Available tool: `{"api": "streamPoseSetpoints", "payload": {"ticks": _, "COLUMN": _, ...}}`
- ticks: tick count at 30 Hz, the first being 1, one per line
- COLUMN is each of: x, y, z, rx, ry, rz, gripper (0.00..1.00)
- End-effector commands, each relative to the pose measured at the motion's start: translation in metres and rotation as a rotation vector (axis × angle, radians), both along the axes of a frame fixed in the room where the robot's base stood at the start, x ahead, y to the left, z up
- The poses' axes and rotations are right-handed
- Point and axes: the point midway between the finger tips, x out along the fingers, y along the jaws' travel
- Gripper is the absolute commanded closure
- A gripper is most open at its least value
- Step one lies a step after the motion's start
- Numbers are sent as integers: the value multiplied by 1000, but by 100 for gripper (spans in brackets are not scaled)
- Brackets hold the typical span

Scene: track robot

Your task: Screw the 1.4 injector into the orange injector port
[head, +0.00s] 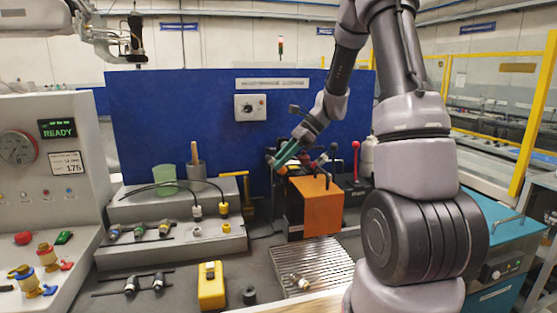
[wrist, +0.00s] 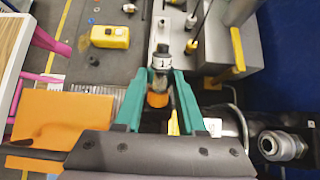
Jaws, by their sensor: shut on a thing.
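My gripper (wrist: 158,80) has teal fingers. They are closed around a grey and black injector (wrist: 160,64) with a white label; only a "1" can be read. An orange part (wrist: 157,100) shows between the fingers below it; I cannot tell whether it belongs to the injector. In the head view, my gripper (head: 285,155) is tilted, behind and above the orange block (head: 316,207). That block also shows at left in the wrist view (wrist: 60,115). The held injector is hardly visible in the head view. I cannot identify the orange port clearly or tell whether the injector touches it.
Several injectors lie on a rack (head: 139,231) at left, others on a front rack (head: 145,283). A yellow box (head: 211,287) stands in front. A ribbed tray (head: 320,262) holds a small part. A blue panel (head: 200,120) stands behind. A metal fitting (wrist: 280,146) shows at right in the wrist view.

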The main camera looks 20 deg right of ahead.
Motion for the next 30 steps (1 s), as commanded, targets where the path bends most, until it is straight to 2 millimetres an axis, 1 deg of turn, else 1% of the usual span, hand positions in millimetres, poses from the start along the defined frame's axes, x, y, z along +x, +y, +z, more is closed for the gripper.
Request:
{"api": "streamPoseSetpoints", "payload": {"ticks": 4, "x": 0, "y": -3, "z": -3, "rx": 0, "ry": 0, "rz": 0, "gripper": 100}}
{"api": "streamPoseSetpoints", "payload": {"ticks": 5, "x": 0, "y": -3, "z": -3, "rx": 0, "ry": 0, "rz": 0, "gripper": 57}}
{"api": "streamPoseSetpoints", "payload": {"ticks": 6, "x": 0, "y": -3, "z": -3, "rx": 0, "ry": -1, "rz": 1, "gripper": 42}}
{"api": "streamPoseSetpoints", "payload": {"ticks": 7, "x": 0, "y": -3, "z": -3, "rx": 0, "ry": -1, "rz": 1, "gripper": 30}}
{"api": "streamPoseSetpoints", "payload": {"ticks": 8, "x": 0, "y": -3, "z": -3, "rx": 0, "ry": -1, "rz": 1, "gripper": 26}}
{"api": "streamPoseSetpoints", "payload": {"ticks": 16, "x": 0, "y": -3, "z": -3, "rx": 0, "ry": 0, "rz": 0, "gripper": 26}}
{"api": "streamPoseSetpoints", "payload": {"ticks": 20, "x": 1, "y": -8, "z": 3, "rx": -1, "ry": -3, "rz": 0, "gripper": 26}}
{"api": "streamPoseSetpoints", "payload": {"ticks": 23, "x": 1, "y": -19, "z": 13, "rx": -1, "ry": -4, "rz": -2, "gripper": 26}}
{"api": "streamPoseSetpoints", "payload": {"ticks": 30, "x": 1, "y": -54, "z": 48, "rx": -1, "ry": -4, "rz": -2, "gripper": 26}}
